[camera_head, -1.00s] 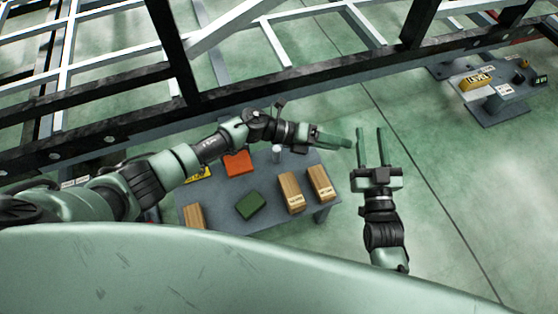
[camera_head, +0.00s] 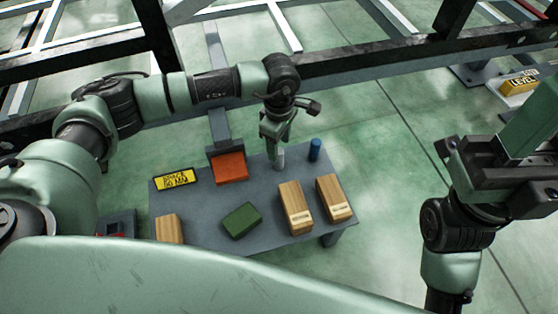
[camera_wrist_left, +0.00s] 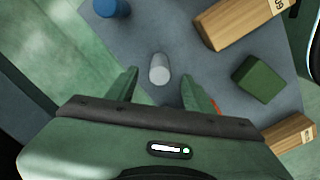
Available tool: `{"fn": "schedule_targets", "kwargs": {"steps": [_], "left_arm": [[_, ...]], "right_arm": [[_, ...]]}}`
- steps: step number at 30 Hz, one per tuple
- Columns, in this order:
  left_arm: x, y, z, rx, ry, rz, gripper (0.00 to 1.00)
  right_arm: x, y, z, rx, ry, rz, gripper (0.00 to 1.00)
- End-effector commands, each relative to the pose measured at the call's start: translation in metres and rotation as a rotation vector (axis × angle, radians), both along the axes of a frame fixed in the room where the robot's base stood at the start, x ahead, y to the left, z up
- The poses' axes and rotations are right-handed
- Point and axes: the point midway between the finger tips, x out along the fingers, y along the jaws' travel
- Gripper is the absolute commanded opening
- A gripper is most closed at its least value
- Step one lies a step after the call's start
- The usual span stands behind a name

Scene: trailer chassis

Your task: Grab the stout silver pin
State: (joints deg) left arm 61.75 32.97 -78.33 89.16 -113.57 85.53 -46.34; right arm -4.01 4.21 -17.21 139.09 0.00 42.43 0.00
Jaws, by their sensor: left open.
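The stout silver pin (camera_head: 279,160) stands upright on the grey table (camera_head: 200,212), near its back edge. It also shows in the left wrist view (camera_wrist_left: 159,69), a short pale cylinder seen from above. My left gripper (camera_head: 274,146) points down right over the pin. In the left wrist view its two fingers (camera_wrist_left: 159,82) are spread, with the pin lined up in the gap and clear space on both sides. The fingers hide part of the pin in the head view. My right gripper (camera_head: 515,145) is at the right edge, partly cut off; its jaws are unclear.
A blue cylinder (camera_head: 315,149) stands right of the pin. An orange bin (camera_head: 230,168), a green block (camera_head: 241,220), a yellow sign (camera_head: 175,179) and wooden blocks (camera_head: 295,207) (camera_head: 334,198) share the table. The dark chassis beam (camera_head: 350,60) runs behind.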

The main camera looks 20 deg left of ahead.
Motion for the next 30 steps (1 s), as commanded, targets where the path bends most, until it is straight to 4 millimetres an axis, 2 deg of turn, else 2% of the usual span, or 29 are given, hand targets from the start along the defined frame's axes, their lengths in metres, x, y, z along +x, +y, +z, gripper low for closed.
{"fn": "schedule_targets", "kwargs": {"steps": [1, 6, 16, 17, 22, 30], "left_arm": [[0.0, 0.001, -0.014, -0.001, 0.002, 0.001, 0.52], [0.0, 0.001, -0.035, -0.003, 0.003, 0.0, 0.52], [0.001, 0.001, -0.039, -0.003, 0.001, 0.001, 0.52], [0.001, 0.001, -0.039, -0.003, 0.001, 0.001, 0.47], [0.0, 0.001, -0.039, -0.003, 0.002, 0.001, 0.0], [0.001, 0.001, -0.039, -0.004, 0.0, 0.001, 0.0]], "right_arm": [[-0.002, 0.0, -0.002, 0.0, -0.023, 0.0, 0.36], [-0.004, 0.002, 0.006, -0.004, -0.065, -0.004, 0.36], [-0.004, 0.002, 0.011, -0.007, -0.074, -0.005, 0.36], [-0.004, 0.002, 0.011, -0.007, -0.074, -0.005, 0.36], [-0.004, 0.002, 0.011, -0.006, -0.075, -0.005, 0.36], [-0.004, 0.002, 0.011, -0.007, -0.075, -0.004, 0.36]]}}
